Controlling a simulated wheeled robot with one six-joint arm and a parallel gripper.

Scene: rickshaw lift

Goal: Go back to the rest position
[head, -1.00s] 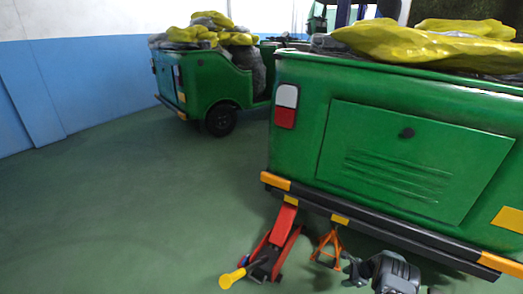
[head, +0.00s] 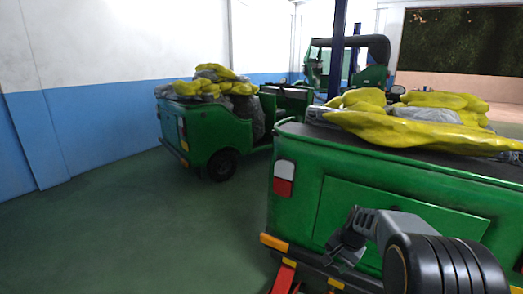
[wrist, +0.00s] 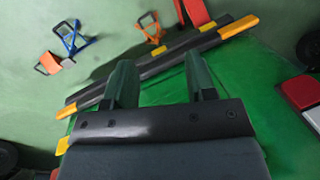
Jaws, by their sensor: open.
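My gripper (head: 340,248) is raised in front of the green rear panel of the near rickshaw (head: 400,195). In the wrist view its two fingers (wrist: 160,78) are apart with nothing between them. That view looks down on the rickshaw's black and yellow bumper (wrist: 165,62) and the green floor. The red jack (head: 285,278) shows only in part at the bottom of the head view, by the bumper. It also shows at the top of the wrist view (wrist: 194,12). An orange stand (wrist: 152,28) is on the floor beside it.
A blue stand with orange parts (wrist: 70,38) is on the floor, apart from the bumper. A second green rickshaw (head: 215,130) stands behind at left. Both carry yellow and grey sacks. Open floor (head: 110,230) lies at left, along the blue and white wall.

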